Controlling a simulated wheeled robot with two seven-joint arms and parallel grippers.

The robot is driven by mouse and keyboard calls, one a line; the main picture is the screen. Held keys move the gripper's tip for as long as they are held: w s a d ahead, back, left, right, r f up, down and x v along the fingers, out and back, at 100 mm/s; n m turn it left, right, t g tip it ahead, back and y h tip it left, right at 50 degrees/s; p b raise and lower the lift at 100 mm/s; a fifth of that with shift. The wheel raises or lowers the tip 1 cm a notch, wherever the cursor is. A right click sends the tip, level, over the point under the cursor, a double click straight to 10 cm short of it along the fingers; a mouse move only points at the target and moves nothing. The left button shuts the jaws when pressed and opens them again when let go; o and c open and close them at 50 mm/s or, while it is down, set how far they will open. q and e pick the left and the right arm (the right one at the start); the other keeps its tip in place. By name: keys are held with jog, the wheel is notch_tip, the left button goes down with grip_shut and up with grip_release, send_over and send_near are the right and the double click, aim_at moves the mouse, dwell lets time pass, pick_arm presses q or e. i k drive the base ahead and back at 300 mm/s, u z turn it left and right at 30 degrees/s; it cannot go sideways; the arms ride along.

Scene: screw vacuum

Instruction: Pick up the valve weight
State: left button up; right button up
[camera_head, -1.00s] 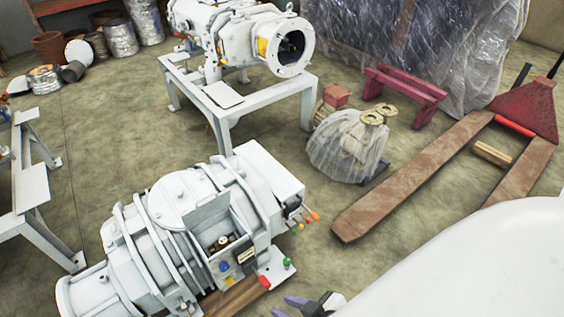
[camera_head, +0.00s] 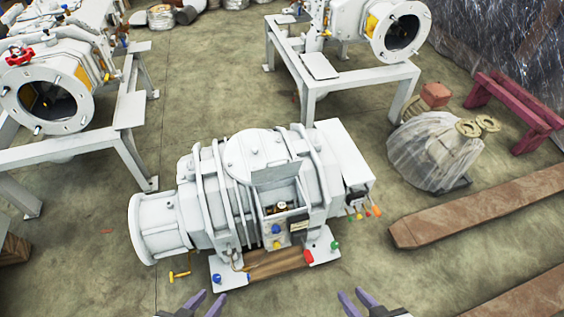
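A white screw vacuum pump (camera_head: 220,190) lies on the floor in front of me. A raised lid plate (camera_head: 277,180) stands behind an open box on its near side. A small brass-coloured round part (camera_head: 281,206) shows in that box; I cannot tell for sure whether it is the valve weight. My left gripper (camera_head: 213,295) is at the bottom edge, in front of the pump's base, its fingers apart and empty. My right gripper (camera_head: 352,293) is at the bottom edge further right, also with fingers apart and empty.
Coloured knobs (camera_head: 363,211) stick out at the pump's right end. White stands with similar machines are at the back left (camera_head: 130,110) and back right (camera_head: 312,85). A wrapped bundle (camera_head: 432,152) and brown pallet-jack forks (camera_head: 480,207) are on the right. Floor between is bare.

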aim_at(281, 206)
jog(key=u, duration=1.45)
jog(key=i, duration=0.75)
jog(key=z, duration=1.65)
